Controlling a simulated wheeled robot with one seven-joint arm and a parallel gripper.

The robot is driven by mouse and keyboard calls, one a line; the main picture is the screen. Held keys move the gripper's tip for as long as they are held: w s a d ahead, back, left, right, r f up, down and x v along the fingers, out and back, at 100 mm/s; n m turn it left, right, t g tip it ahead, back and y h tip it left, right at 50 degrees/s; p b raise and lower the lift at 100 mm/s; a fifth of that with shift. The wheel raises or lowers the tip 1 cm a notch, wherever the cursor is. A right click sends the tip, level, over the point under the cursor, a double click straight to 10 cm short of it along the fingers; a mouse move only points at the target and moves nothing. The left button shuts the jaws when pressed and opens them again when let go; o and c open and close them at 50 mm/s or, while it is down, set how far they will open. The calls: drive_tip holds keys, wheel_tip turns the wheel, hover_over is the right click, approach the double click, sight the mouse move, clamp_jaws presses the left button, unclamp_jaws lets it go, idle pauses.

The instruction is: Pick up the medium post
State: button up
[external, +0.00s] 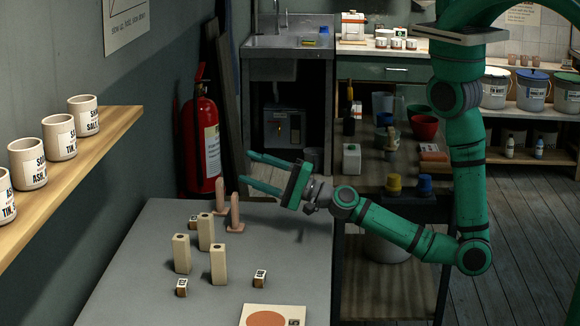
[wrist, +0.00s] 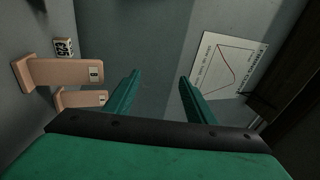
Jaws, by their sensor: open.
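Three cream square posts with a dark hole in the top stand on the grey table: a left one (external: 181,255), a back one (external: 205,232) and a right one (external: 218,266). I cannot tell which is the medium post; their heights look similar. Two pinkish posts on flat feet stand behind them, a left one (external: 220,196) and a right one (external: 235,212).
Small labelled blocks (external: 259,277) stand around the posts. A card with an orange disc (external: 268,317) lies at the table's front. A shelf with labelled cups (external: 85,118) juts from the left wall. A red extinguisher (external: 202,140) stands behind the table. The table's right side is mostly clear.

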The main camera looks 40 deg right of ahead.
drive_tip(key=w+a+r+n+g+y, duration=0.1)
drive_tip(key=w+a+n+g, duration=0.2)
drive_tip(key=a+n+g, duration=1.9)
drive_tip(key=n+t+h, duration=0.5)
drive_tip(key=n+h, duration=0.9)
approach(202, 216)
drive_tip(key=f, duration=0.5)
drive_tip(key=shift+a, duration=0.25)
drive_tip(key=shift+w+d+f, duration=0.1)
drive_tip(key=shift+d, duration=0.1)
drive_tip(key=shift+f, duration=0.25)
wheel_tip(202, 216, down, 5)
drive_tip(key=shift+f, duration=0.1)
drive_tip(key=shift+s+d+f, duration=0.15)
drive_tip(key=shift+d+f, duration=0.05)
drive_tip(key=shift+f, duration=1.05)
drive_tip(key=shift+s+d+f, duration=0.15)
drive_tip(key=shift+f, duration=1.1)
clamp_jaws()
